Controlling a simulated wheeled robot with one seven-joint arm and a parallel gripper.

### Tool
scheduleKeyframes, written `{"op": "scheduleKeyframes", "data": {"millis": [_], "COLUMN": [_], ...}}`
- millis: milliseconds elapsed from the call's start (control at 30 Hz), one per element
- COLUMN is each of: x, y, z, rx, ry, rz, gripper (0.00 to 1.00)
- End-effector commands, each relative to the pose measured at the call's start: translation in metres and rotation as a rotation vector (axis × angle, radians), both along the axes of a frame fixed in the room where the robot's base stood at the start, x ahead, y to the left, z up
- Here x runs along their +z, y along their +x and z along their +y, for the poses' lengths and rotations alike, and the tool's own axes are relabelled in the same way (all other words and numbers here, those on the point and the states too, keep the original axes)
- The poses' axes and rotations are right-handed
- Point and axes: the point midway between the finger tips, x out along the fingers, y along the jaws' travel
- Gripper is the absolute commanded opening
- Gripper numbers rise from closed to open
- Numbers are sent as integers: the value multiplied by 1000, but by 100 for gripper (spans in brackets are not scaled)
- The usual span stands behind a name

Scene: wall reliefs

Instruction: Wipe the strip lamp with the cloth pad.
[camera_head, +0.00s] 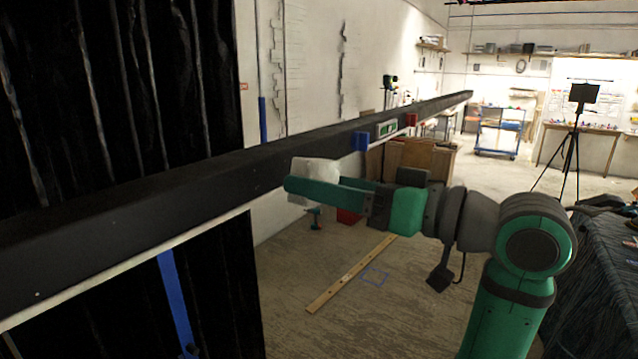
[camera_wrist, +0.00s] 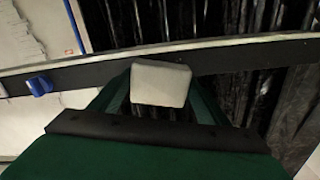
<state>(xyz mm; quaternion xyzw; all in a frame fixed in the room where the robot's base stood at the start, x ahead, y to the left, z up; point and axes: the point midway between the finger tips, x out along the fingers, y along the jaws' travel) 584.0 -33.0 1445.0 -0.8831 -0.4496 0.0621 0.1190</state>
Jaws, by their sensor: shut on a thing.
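The strip lamp (camera_head: 150,190) is a long dark bar with a pale strip along its lower edge. It runs from the near left to the far right in the head view and crosses the wrist view (camera_wrist: 250,57). The cloth pad (camera_head: 318,169) is a whitish block, also in the wrist view (camera_wrist: 160,83). My gripper (camera_head: 310,186) is shut on the pad, with its green fingers on either side of it. The pad is in front of the bar in the wrist view and overlaps its lower edge in the head view. I cannot tell whether they touch.
A blue piece (camera_head: 361,141), a green-and-white label (camera_head: 387,128) and a red piece (camera_head: 411,119) sit along the bar. Black panels (camera_head: 120,80) stand behind it at the left. A tripod (camera_head: 572,140) stands at the right. The floor below is mostly open.

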Motion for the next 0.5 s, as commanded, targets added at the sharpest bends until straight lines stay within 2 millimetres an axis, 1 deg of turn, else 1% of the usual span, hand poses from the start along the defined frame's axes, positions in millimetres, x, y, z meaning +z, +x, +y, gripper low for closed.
{"op": "scheduleKeyframes", "data": {"millis": [267, 500], "x": [0, 1], "y": [-1, -10], "z": [-1, -14], "rx": [0, -2], "ry": [1, 2], "rz": [-1, -2], "gripper": [44, 44]}}
